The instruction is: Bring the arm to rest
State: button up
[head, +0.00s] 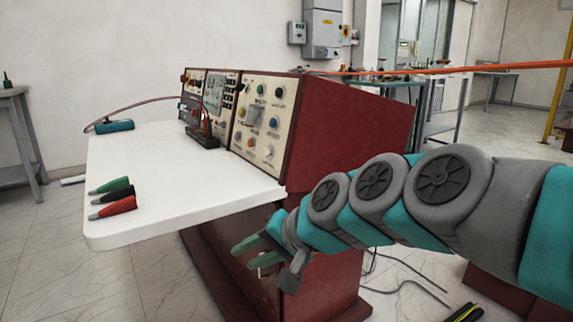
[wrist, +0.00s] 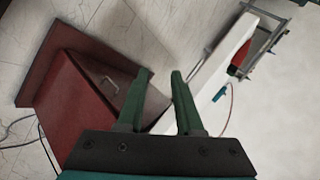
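My arm (head: 440,185) reaches in from the right in the head view, bent down in front of the red console's side. My gripper (head: 243,257) hangs beside the console, below the level of the white tabletop (head: 150,160). Its two green fingers are apart with nothing between them. The wrist view also shows my gripper (wrist: 160,73) open and empty, with the red console (wrist: 85,110) to the left and the tabletop's edge (wrist: 215,70) to the right. I cannot tell the exact gap between the gripper and the console.
Green, black and red connectors (head: 115,205) lie at the tabletop's front left. A teal device (head: 114,126) with a cable lies at the back. The console (head: 345,130) carries control panels (head: 262,120). Black cables (head: 405,290) lie on the floor. An orange bar (head: 480,68) crosses behind.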

jog(key=s+d+f+n+g+h+p, duration=0.1)
jog(key=s+d+f+g+h, duration=0.1)
jog(key=s+d+f, duration=0.2)
jog(key=s+d+f+n+g+h+p, duration=0.1)
jog(key=s+d+f, duration=0.4)
jog(key=s+d, duration=0.5)
jog(key=s+d+f+g+h+p, duration=0.1)
jog(key=s+d+f+g+h, duration=0.3)
jog(key=s+d, duration=0.3)
jog(key=s+h, duration=0.1)
jog(key=s, duration=0.2)
jog(key=shift+s+d+f+n+p, duration=0.15)
jog(key=shift+s+f+n+p, duration=0.15)
jog(key=shift+n, duration=0.1)
jog(key=shift+w, duration=0.1)
